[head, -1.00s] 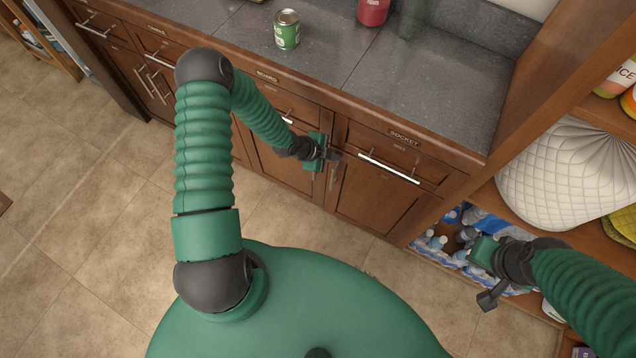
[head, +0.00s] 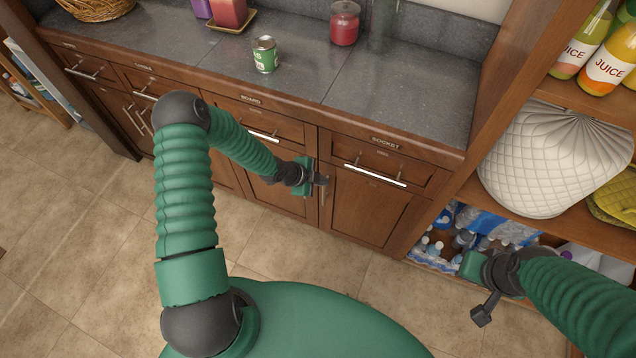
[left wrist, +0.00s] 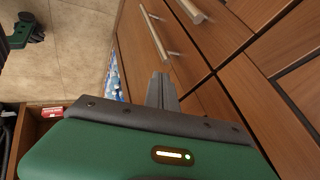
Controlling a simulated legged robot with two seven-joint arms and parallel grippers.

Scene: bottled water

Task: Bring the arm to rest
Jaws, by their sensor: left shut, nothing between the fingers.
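My left arm comes in from the left and bends toward the cabinet. Its gripper (head: 322,180) is shut and empty in front of the cabinet doors, below the counter edge. In the left wrist view the closed fingers (left wrist: 161,90) point along the wooden cabinet front. My right gripper (head: 482,314) hangs at the lower right, in front of the shelf with bottled water; whether it is open or shut is unclear. The bottled water (head: 490,232) sits in plastic wrap on the low shelf, partly hidden by my right arm.
The dark counter (head: 400,95) holds a green can (head: 265,55), a red jar (head: 344,22) and a red candle (head: 229,12). Drawer handles (head: 375,175) stick out near my left gripper. A white ribbed object (head: 550,160) and juice bottles (head: 606,70) stand on the right shelves. The tiled floor (head: 85,225) is clear.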

